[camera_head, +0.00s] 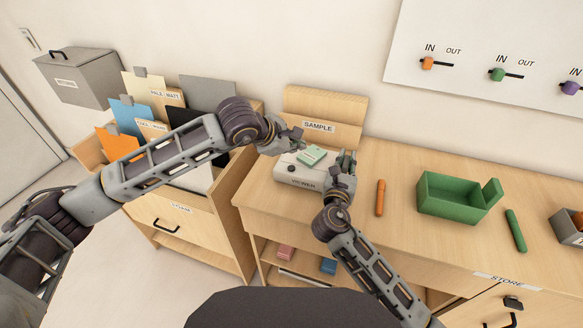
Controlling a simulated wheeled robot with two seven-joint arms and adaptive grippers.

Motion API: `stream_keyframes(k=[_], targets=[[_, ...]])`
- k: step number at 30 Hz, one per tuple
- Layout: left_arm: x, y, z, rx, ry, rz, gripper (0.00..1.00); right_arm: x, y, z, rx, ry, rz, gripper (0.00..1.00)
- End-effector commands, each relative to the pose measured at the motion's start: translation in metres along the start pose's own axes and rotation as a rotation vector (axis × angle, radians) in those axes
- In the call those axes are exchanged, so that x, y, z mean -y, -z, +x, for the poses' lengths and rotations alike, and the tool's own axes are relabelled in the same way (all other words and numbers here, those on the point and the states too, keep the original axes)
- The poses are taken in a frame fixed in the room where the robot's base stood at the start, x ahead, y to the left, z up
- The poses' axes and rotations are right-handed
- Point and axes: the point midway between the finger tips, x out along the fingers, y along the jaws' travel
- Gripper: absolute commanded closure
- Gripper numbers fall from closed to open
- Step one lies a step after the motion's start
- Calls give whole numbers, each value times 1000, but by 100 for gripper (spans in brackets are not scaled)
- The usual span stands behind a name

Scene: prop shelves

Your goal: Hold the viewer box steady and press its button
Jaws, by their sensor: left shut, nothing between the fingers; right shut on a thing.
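The viewer box (290,183) is a pale grey box with a lettered front, standing on the wooden counter below the SAMPLE sign. A light green piece (311,155) is on its top. A small dark round spot (291,170) shows on its front left; I cannot tell whether it is the button. My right gripper (345,163) is shut on the viewer box at its right side, and its fingers hide that edge. My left gripper (295,143) is shut and empty, just above the back left of the box; I cannot tell whether it touches.
An orange stick (380,198), a green open box (452,207) and a green stick (516,231) lie to the right on the counter. A file drawer with folders (128,115) stands at left. A panel with sliders (490,58) hangs on the wall.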

Motion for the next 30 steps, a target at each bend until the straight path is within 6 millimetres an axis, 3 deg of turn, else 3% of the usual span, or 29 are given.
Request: stream_keyframes(k=[15,30], targets=[[21,21,29,0,0,-1,100,0,0,0,1,0,0,100],[23,23,32,0,-1,0,100,0,0,0,1,0,0,100]])
